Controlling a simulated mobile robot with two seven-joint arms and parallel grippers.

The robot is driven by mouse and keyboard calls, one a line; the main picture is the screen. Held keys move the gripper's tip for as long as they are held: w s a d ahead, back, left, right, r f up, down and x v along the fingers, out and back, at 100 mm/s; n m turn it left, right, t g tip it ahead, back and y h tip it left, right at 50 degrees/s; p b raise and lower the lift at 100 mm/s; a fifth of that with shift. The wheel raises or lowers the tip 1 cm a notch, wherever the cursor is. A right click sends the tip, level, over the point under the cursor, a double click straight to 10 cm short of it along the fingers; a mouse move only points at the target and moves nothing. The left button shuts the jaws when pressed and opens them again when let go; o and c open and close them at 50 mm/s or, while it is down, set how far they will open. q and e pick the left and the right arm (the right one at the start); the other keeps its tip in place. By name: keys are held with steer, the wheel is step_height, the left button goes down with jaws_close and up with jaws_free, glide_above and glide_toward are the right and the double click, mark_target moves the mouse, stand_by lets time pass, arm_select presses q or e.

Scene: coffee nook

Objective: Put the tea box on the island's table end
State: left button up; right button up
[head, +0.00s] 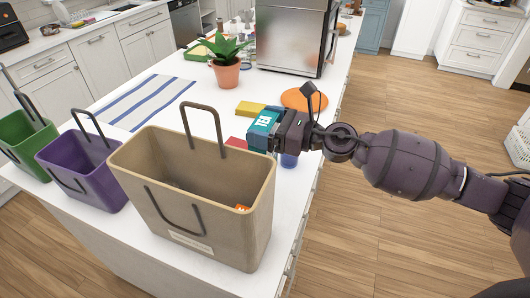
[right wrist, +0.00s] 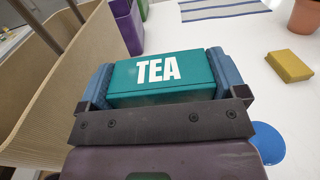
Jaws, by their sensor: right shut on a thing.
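The tea box (head: 264,124) is a teal box with white TEA lettering. It is held in my right gripper (head: 277,130), above the white island top (head: 180,95), just right of and behind the tan basket. The right wrist view shows the tea box (right wrist: 163,76) between the two blue fingers of the right gripper (right wrist: 160,80), with its lettered face toward the camera. My left gripper does not show in either view.
A tan basket (head: 150,190), a purple basket (head: 85,175) and a green basket (head: 25,140) stand along the near side. A yellow box (head: 250,108), an orange disc (head: 303,100), a potted plant (head: 226,74) and a striped cloth (head: 145,100) lie beyond.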

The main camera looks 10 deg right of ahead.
step_height(320, 180, down, 7)
steer(key=shift+r+b, duration=0.2)
steer(key=shift+b, duration=0.65)
steer(key=shift+f, duration=0.1)
steer(key=shift+f, duration=0.2)
steer(key=o, duration=1)
steer(key=shift+c, duration=0.2)
steer(key=shift+r, duration=0.1)
